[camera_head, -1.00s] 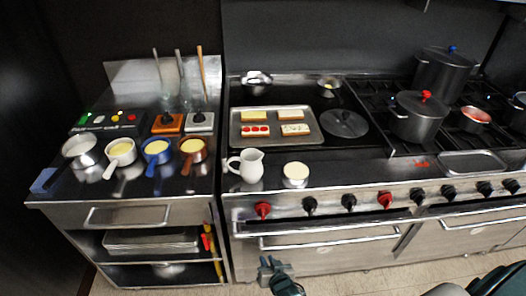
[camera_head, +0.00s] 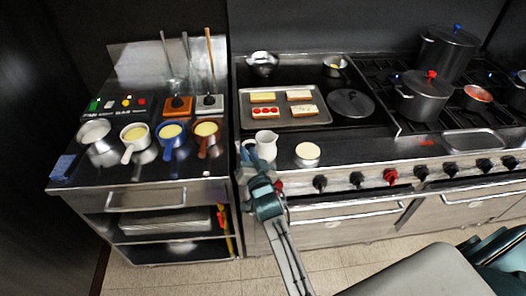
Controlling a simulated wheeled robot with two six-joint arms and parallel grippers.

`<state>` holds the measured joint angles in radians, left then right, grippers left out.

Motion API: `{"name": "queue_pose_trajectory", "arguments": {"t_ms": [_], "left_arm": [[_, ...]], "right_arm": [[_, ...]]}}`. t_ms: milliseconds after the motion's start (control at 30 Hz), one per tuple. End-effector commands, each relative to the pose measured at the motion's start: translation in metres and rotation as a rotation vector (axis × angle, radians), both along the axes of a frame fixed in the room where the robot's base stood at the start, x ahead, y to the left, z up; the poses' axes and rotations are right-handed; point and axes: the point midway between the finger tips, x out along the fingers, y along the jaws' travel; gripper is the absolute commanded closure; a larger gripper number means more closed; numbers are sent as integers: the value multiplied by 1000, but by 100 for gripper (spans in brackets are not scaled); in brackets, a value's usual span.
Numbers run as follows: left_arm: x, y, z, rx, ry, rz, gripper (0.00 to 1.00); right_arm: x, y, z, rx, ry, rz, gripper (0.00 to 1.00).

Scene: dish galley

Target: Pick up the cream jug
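The cream jug (camera_head: 267,144) is a white pitcher standing upright near the front edge of the steel counter, left of a small cream-filled round dish (camera_head: 307,152). Its handle side faces left and is partly hidden by my gripper.
A tray (camera_head: 327,117) with bread slices lies behind the jug, a dark round lid (camera_head: 350,102) right of it. Several small pans stand on the left counter, including a blue one (camera_head: 172,134). A pot (camera_head: 424,100) stands on the right burners. Red and black knobs line the front edge.

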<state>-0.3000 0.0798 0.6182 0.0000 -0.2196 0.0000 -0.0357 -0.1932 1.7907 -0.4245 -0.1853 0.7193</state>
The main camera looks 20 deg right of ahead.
Motion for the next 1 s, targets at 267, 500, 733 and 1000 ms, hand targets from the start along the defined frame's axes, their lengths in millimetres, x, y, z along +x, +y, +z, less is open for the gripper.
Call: {"name": "queue_pose_trajectory", "arguments": {"t_ms": [267,500,733,1000], "left_arm": [[1,2,-14,3,-2,-1,64],[2,1,-15,1,-3,-1,64],[1,-1,-15,-1,-2,0,64],[1,-1,-15,-1,-2,0,64]], "right_arm": [[40,1,-3,-1,-3,-1,82],[48,0,-2,-1,0,-1,82],[48,0,-1,-1,0,-1,100],[48,0,0,-1,-3,-1,100]]}}
